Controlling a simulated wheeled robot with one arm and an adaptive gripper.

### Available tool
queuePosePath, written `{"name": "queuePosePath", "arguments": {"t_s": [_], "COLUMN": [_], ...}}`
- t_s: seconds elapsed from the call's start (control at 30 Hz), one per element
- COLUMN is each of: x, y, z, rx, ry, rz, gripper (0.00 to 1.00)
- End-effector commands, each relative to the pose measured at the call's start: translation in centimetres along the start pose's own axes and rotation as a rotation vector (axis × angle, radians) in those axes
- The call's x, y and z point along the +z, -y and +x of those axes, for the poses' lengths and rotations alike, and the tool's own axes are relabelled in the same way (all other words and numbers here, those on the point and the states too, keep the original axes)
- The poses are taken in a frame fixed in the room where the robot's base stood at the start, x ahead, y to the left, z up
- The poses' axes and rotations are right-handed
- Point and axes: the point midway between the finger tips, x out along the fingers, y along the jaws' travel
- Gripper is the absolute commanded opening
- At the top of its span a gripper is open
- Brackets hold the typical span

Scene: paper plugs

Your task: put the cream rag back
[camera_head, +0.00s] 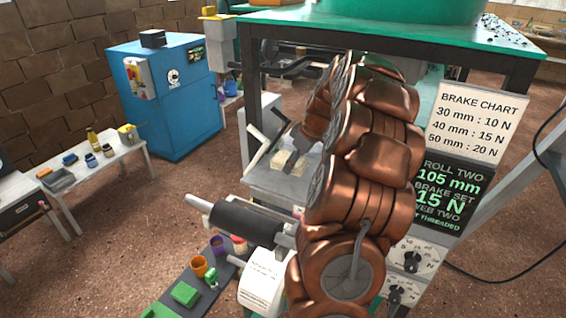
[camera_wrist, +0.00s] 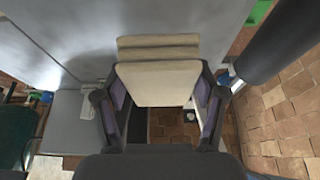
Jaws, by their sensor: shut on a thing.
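The cream rag (camera_wrist: 158,82) is a folded pale block between the two fingers of my gripper (camera_wrist: 160,92) in the wrist view. My gripper is shut on it, one finger at each side. Two narrow cream bands show along its far edge; I cannot tell if they are its own folds or other cloth. In the head view the rag (camera_head: 289,163) shows small, at my gripper (camera_head: 285,150), above or on a grey shelf (camera_head: 270,188) of the machine. Whether it touches the shelf is unclear. My copper arm hides part of the machine behind it.
A green-topped frame (camera_head: 500,38) stands over the machine. A dark roller (camera_head: 245,222) sticks out in front of the shelf. A strip with cups (camera_head: 165,300) lies below left. A blue cabinet (camera_head: 170,100) and white bench (camera_head: 100,170) stand left, with open floor between.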

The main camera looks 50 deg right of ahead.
Motion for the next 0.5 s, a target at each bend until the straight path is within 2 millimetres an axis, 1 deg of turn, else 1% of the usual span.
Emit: {"name": "queuePosePath", "arguments": {"t_s": [0.03,0.13,0.37,0.47,0.5], "x": [-0.8,-1.8,-2.7,-3.6,-3.2], "y": [0.0,0.0,0.0,0.1,0.1], "z": [0.2,0.7,1.1,1.4,1.8], "rx": [-0.002,-0.002,-0.002,-0.003,-0.005], "ry": [0.004,0.003,0.001,0.002,0.003], "rz": [-0.003,-0.001,0.000,-0.001,0.001], "gripper": [0.32,0.32,0.32,0.32,0.32]}}
